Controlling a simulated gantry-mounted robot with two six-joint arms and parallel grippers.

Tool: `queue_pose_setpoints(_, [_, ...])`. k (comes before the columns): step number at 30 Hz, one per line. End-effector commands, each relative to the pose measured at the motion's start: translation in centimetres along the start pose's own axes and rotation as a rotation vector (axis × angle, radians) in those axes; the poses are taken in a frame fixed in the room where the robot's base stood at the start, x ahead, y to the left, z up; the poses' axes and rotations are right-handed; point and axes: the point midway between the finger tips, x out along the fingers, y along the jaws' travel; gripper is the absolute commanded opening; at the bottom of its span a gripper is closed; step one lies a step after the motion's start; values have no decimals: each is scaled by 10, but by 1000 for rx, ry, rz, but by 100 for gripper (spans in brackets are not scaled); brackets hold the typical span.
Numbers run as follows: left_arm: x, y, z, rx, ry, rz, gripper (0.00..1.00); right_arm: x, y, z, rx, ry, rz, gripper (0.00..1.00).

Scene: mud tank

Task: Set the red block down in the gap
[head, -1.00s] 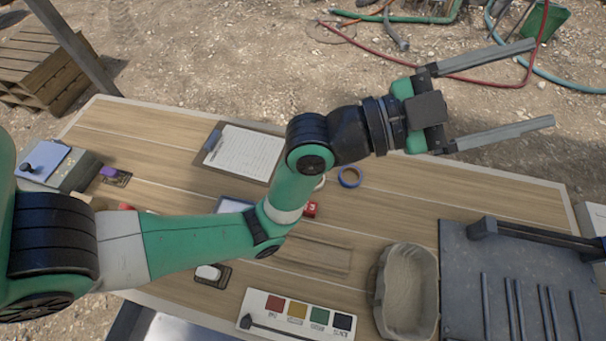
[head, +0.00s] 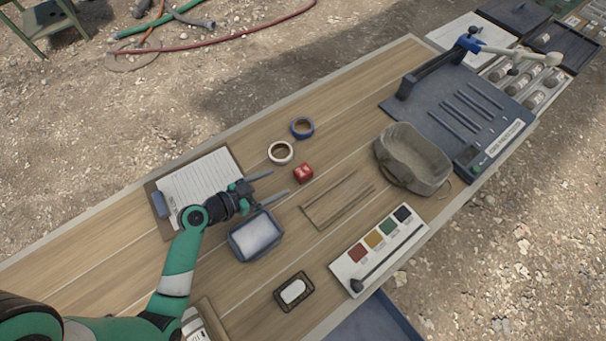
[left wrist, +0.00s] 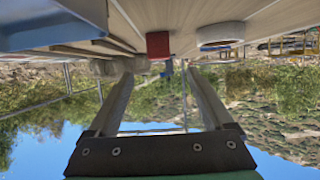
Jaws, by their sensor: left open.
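The red block (head: 303,173) sits on the wooden table, with a white tape ring (head: 280,152) and a blue tape ring (head: 302,127) behind it. My left gripper (head: 280,182) is open and empty, low over the table to the left of the block, its fingers pointing toward it. In the left wrist view, which is upside down, the red block (left wrist: 158,45) shows beyond the open fingertips (left wrist: 160,72), apart from them. A thin rectangular outline (head: 337,200) lies on the table to the right of the block; I cannot tell whether it is the gap.
A clipboard (head: 200,185) and a grey-blue tray (head: 256,236) lie near my left gripper. A small dark dish (head: 294,291) lies in front.

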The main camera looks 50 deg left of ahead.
Motion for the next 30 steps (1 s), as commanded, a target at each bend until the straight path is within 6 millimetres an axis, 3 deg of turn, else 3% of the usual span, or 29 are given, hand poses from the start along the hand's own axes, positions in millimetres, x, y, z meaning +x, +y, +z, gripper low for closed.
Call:
queue_pose_setpoints(10, [55,1,0,3,1,4,85,-8,0,7,0,1,0,50])
queue_pose_setpoints(18, [69,1,-2,4,1,2,85,-8,0,7,0,1,0,50])
queue_pose_setpoints(25, [107,3,-5,4,0,4,85,-15,0,13,0,1,0,50])
queue_pose_setpoints(30, [117,3,-6,3,0,2,85,-15,0,14,0,1,0,50])
